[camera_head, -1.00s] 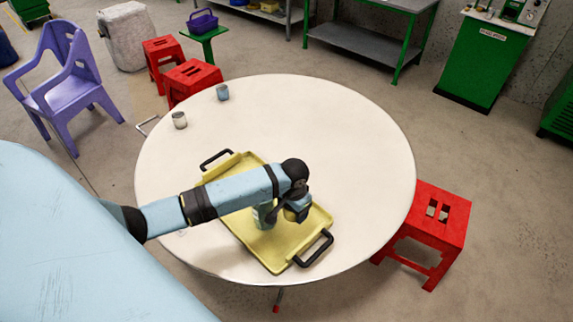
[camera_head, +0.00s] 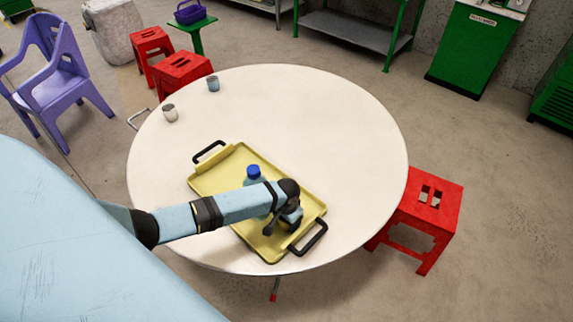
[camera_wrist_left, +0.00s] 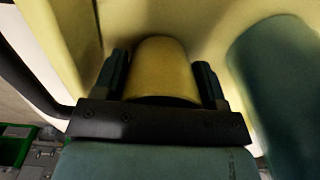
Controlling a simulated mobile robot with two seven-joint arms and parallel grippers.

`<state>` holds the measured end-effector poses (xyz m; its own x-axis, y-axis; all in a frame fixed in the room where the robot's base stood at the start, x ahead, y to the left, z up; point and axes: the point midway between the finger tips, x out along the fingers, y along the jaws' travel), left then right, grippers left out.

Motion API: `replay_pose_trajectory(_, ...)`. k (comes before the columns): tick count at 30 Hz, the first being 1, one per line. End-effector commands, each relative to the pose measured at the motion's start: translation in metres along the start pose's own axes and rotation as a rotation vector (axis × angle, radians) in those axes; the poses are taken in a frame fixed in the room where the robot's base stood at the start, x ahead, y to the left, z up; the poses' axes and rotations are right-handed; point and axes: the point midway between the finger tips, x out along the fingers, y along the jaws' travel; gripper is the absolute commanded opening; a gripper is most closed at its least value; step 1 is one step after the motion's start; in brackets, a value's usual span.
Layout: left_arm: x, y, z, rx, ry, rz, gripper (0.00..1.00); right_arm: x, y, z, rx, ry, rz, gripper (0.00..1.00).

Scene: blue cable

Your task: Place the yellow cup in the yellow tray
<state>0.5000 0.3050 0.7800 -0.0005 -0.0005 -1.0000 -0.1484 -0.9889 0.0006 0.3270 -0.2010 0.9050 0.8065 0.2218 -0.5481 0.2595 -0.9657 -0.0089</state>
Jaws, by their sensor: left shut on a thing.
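The yellow tray (camera_head: 222,177) with black handles lies on the round table. A bottle with a blue cap (camera_head: 254,172) stands in it, partly hidden by my left arm. My left gripper (camera_head: 290,219) is low over the tray's right end, near the right handle. In the left wrist view, the gripper (camera_wrist_left: 160,80) is shut on the yellow cup (camera_wrist_left: 160,65), with one finger on each side. The bottle's blue-green side (camera_wrist_left: 285,90) is just right of the fingers. I cannot tell whether the cup touches the tray. My right gripper is not in view.
The round white table (camera_head: 330,120) is clear at the back and right. A grey-white cup (camera_head: 170,114) and a blue-grey cup (camera_head: 213,84) stand at its back left. A red stool (camera_head: 432,200) stands at its right, and a purple chair (camera_head: 62,80) at far left.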

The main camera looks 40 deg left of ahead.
Motion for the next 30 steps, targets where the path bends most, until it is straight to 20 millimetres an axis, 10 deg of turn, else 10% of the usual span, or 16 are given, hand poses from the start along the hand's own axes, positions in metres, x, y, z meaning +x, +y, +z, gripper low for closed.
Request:
replay_pose_trajectory(5,0.004,0.0,0.0,-0.001,0.0,0.0,0.4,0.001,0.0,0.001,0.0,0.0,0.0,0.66)
replay_pose_trajectory(6,0.003,0.0,0.0,0.0,0.0,0.0,0.74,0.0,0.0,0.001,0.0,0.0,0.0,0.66)
replay_pose_trajectory(7,0.003,0.0,0.0,0.0,0.0,0.0,0.76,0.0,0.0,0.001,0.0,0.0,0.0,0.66)
replay_pose_trajectory(18,-0.005,-0.001,0.0,0.0,0.0,0.0,0.76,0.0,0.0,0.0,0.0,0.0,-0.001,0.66)
replay_pose_trajectory(30,-0.085,-0.001,-0.001,0.0,0.002,0.0,0.76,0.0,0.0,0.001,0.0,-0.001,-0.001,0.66)
